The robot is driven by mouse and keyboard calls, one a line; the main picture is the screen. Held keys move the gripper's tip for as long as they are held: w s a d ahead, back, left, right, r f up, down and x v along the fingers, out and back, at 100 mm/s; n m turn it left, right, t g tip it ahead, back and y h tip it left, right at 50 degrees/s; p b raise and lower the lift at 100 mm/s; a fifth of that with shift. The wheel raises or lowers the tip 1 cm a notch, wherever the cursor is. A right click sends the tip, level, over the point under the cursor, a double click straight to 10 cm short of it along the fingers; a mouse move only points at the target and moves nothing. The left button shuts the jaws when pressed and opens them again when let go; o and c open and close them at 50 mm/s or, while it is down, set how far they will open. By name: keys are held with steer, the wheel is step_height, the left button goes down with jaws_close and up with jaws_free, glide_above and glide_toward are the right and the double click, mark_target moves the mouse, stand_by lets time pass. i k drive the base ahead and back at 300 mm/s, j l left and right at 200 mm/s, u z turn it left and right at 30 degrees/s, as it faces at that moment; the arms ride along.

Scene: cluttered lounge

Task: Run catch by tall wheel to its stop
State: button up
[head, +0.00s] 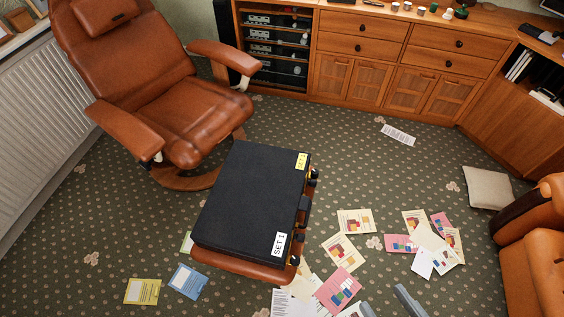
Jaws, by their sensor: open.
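A black case (247,195) lies flat on a brown leather footstool (240,265) in the head view. It has a white "SET 1" label (279,244) and a yellow label (301,161). Several small dark fittings line its right side, among them wheel-like knobs at the far end (314,174) and near end (295,261), with a larger dark piece (304,203) between. They are too small to tell the catch or tall wheel apart. My gripper (381,294) shows only as two grey finger ends at the bottom edge, spread apart and empty, right of the case and clear of it.
A brown recliner (185,105) stands behind the footstool. Papers and cards (338,287) litter the carpet right of and below it. A wooden cabinet (390,60) lines the back. An orange-brown seat (540,250) and pale cushion (488,187) are at right.

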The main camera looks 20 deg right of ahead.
mark_target(312, 183)
steer(key=i+l+z, duration=0.2)
steer(key=z, duration=1)
steer(key=i, duration=3.6)
steer(key=i+u, duration=0.15)
steer(key=u, duration=0.35)
steer(key=i+l+u, duration=0.1)
steer(key=u, duration=0.4)
steer(key=i+l+u, duration=0.2)
steer(key=u, duration=3.3)
